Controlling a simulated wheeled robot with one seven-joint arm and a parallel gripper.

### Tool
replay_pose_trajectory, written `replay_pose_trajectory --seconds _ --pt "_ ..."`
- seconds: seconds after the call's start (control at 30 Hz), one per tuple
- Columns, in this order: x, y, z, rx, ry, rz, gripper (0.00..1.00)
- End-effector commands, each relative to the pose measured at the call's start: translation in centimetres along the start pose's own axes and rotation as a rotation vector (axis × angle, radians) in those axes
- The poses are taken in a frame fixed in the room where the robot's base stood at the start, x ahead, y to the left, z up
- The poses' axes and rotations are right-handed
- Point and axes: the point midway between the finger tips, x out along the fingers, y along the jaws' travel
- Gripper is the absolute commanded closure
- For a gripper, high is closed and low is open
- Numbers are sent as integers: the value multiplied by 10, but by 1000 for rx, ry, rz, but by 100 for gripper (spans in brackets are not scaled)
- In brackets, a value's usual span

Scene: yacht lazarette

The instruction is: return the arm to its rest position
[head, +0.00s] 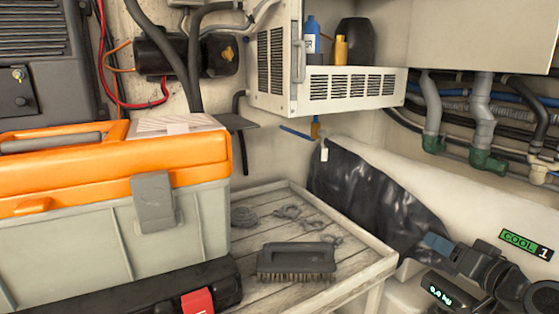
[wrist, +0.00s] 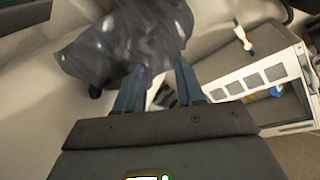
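My gripper (head: 437,243) is at the lower right of the head view, in front of the lower end of a dark, shiny sheet or bag (head: 375,195). In the wrist view, the two blue-grey fingers of my gripper (wrist: 160,68) stand apart, with nothing visibly held between them. The dark sheet (wrist: 125,45) lies beyond the fingertips there; I cannot tell whether they touch it. My arm comes in from the right edge of the head view, bent low beside the pale wall.
A slatted tray table (head: 345,290) holds a brush (head: 296,260) and small chain-like pieces. An orange and grey toolbox (head: 110,190) stands at left. A white vented cabinet (head: 350,88) with bottles hangs above. Pipes (head: 480,110) run along the upper right. A small display (head: 440,295) sits below my gripper.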

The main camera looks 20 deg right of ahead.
Motion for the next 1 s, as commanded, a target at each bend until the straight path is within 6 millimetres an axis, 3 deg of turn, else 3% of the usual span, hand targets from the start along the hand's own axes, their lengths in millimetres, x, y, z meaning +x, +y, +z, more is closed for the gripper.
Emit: replay_pose_trajectory --seconds 0.03,0.2,0.5,0.7,1.0 --pt "-6 -4 29 0 -18 20 62" --pt "-36 -17 101 -33 -47 88 62" --pt "-117 -47 193 -151 -89 152 62" --pt "-183 -71 227 -261 -109 146 62" --pt "-283 -112 238 -444 -125 58 62"
